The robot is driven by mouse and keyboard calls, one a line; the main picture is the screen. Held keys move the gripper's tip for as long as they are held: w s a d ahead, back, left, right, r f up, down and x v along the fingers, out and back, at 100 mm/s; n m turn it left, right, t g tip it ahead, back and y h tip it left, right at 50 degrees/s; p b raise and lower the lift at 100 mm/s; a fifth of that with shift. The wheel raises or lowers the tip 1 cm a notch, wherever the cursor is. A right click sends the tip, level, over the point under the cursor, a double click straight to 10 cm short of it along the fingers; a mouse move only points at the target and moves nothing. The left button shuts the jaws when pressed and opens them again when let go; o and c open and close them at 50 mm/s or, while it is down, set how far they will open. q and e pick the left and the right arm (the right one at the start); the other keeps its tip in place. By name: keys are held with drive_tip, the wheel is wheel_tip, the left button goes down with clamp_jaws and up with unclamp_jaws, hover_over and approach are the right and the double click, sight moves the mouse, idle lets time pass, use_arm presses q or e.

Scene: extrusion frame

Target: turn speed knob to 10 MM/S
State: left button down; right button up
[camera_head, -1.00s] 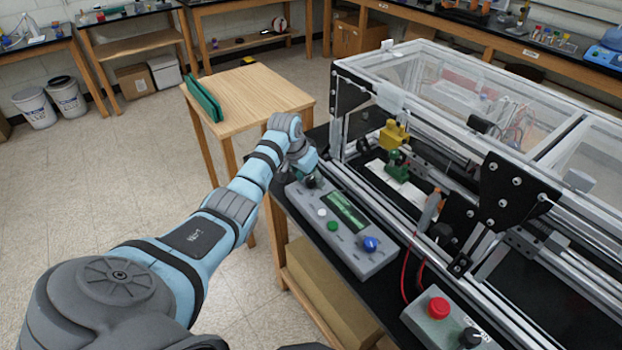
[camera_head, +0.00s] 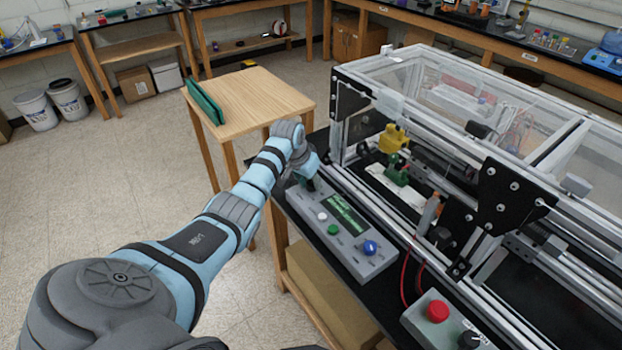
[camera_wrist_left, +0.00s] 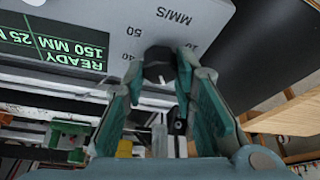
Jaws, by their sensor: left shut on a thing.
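The grey control box (camera_head: 362,268) has a green-lettered display (camera_head: 345,212). The black speed knob (camera_wrist_left: 158,66) sits between my left fingertips in the left wrist view, with a white pointer mark on it. Around it I read "MM/S", "50", "40" and "10"; part of the scale is hidden by the fingers. The display reads "READY", "150 MM" and "25", cut off at the edge. My left gripper (camera_wrist_left: 160,78) is shut on this knob. In the head view the left gripper (camera_head: 308,178) is at the far end of the box and largely covers the knob. The right gripper is out of view.
A red button (camera_head: 437,311) is on a box nearer me. The aluminium frame machine (camera_head: 480,165) stands close on the right.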

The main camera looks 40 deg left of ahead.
use_arm(q)
drive_tip(key=shift+d+r+n+y+p, duration=0.15)
drive_tip(key=shift+n+y+p, duration=0.25)
drive_tip(key=shift+n+p, duration=0.65)
drive_tip(key=shift+n+y+p, duration=0.3)
drive_tip(key=shift+n+p, duration=0.1)
drive_tip(key=shift+n, duration=0.35)
drive_tip(key=n+g+y, duration=0.1)
drive_tip(key=n, duration=0.2)
drive_tip(key=shift+w+n, duration=0.15)
drive_tip(key=shift+n, duration=0.25)
drive_tip(key=n, duration=0.1)
drive_tip(key=n+y+b, duration=0.1)
drive_tip(key=shift+f+n+g, duration=0.25)
drive_tip(key=shift+n+g, duration=0.05)
drive_tip(key=shift+g, duration=0.1)
drive_tip(key=shift+f+n+g+b, duration=0.1)
drive_tip(key=shift+n+g+b, duration=0.2)
drive_tip(key=shift+n+b, duration=0.5)
drive_tip(key=n+g+b, duration=0.1)
drive_tip(key=n+b, duration=0.1)
drive_tip(key=b, duration=0.2)
drive_tip(key=n+y+b, duration=0.1)
drive_tip(key=n+b, duration=0.2)
drive_tip(key=b, duration=0.1)
drive_tip(key=shift+f+g, duration=0.1)
drive_tip(key=shift+g, duration=0.3)
drive_tip(key=shift+n+b, duration=0.4)
drive_tip(key=shift+b, duration=0.35)
drive_tip(key=shift+r, duration=0.2)
